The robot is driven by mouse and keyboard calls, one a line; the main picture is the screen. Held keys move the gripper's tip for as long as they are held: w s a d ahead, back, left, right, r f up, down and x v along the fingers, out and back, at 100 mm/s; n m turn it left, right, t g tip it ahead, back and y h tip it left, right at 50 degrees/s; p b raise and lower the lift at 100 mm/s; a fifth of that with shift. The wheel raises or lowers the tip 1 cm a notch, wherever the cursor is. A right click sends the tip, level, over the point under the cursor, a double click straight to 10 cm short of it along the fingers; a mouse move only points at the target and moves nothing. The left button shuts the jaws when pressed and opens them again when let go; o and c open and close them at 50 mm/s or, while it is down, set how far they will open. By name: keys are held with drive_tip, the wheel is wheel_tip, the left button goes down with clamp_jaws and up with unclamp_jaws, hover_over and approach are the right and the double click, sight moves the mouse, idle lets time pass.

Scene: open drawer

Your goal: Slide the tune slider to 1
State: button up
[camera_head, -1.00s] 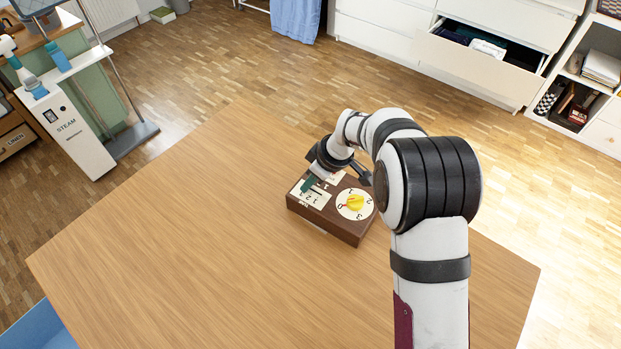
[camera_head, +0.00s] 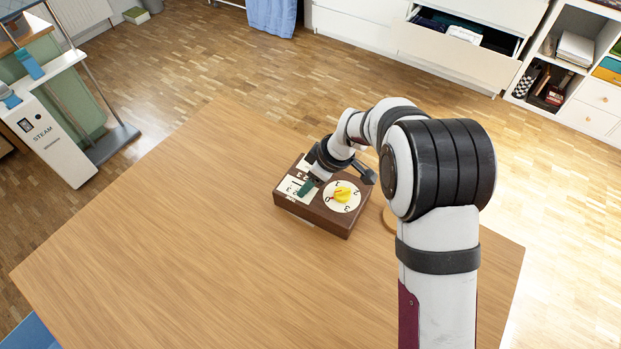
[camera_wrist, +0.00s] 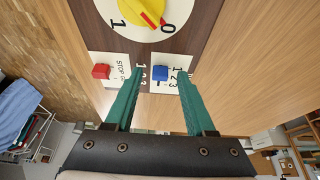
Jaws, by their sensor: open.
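A dark brown control box (camera_head: 310,214) stands on the table; its panel also shows in the wrist view (camera_wrist: 110,37). It carries a white dial with a yellow knob (camera_head: 342,195), red-tipped in the wrist view. In the wrist view, a red slider knob (camera_wrist: 101,71) sits on a label reading STOP, and a blue slider knob (camera_wrist: 160,72) sits on a label numbered 1, 2, 3. The word "tune" cannot be read. My gripper (camera_wrist: 159,82) is open, its teal fingers on either side of the blue knob. Contact cannot be told. My gripper (camera_head: 307,186) is low over the box's label side.
The wooden table (camera_head: 190,230) is clear left of and in front of the box. A white drawer unit (camera_head: 450,55) with an open drawer stands beyond the table, and a steam station (camera_head: 45,140) is at left.

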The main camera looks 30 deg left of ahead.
drive_tip(key=v, duration=1.5)
drive_tip(key=shift+r, duration=0.4)
drive_tip(key=s+d+r+m+h, duration=0.1)
drive_tip(key=s+d+m, duration=0.25)
drive_tip(key=d, duration=0.25)
drive_tip(key=s+d+r+m, duration=0.1)
drive_tip(key=s+d+m, duration=0.2)
drive_tip(key=d+m, duration=0.25)
drive_tip(key=s+d+r+m+h, duration=0.1)
drive_tip(key=s+d+r+m, duration=0.15)
drive_tip(key=d, duration=0.35)
drive_tip(key=s+d+f+m, duration=0.4)
drive_tip(key=s+d+m, duration=0.5)
drive_tip(key=s+m, duration=0.4)
drive_tip(key=shift+h, duration=0.4)
drive_tip(key=shift+o, duration=0.2)
drive_tip(key=shift+f, duration=0.15)
